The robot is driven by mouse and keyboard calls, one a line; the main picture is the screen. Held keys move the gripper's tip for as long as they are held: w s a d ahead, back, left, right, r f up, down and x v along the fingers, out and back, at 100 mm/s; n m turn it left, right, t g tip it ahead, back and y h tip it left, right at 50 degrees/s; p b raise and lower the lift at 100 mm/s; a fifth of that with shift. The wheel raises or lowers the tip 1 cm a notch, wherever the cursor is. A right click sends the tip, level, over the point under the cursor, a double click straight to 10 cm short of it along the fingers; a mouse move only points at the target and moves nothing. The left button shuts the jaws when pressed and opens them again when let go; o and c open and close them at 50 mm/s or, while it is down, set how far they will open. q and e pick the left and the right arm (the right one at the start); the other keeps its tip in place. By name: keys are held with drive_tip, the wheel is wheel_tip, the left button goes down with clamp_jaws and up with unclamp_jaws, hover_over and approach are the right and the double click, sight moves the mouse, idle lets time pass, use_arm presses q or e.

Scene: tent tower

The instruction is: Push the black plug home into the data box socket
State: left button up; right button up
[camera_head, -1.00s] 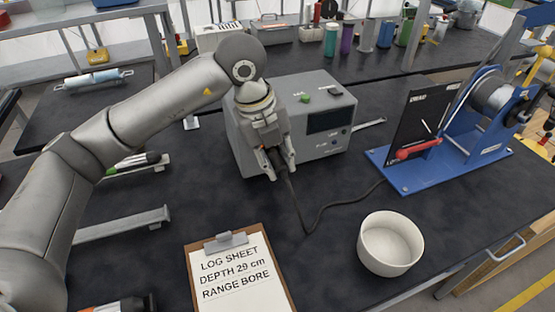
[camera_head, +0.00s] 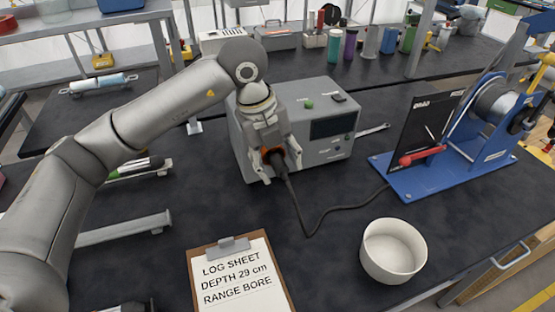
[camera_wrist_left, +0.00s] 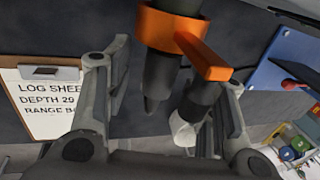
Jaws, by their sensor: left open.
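The grey data box (camera_head: 318,151) stands on the dark bench, with a green button on top and a dark screen in front. The black plug (camera_head: 291,159), with orange parts, is at the left of the box's front face, and its black cable (camera_head: 325,216) runs over the bench to the right. My left gripper (camera_head: 281,172) is open with its fingers around the plug. In the left wrist view the plug (camera_wrist_left: 159,75) with its orange collar shows between the spread fingers. The socket is hidden, so I cannot tell how deep the plug sits. My right gripper is out of view.
A white bowl (camera_head: 393,252) and a log sheet clipboard (camera_head: 237,275) are in front. A blue stand with a reel (camera_head: 440,177) is at right. Metal brackets lie at left under my arm. Bench between box and bowl is clear except for the cable.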

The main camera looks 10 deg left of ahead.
use_arm(q)
drive_tip(key=v, duration=1.2)
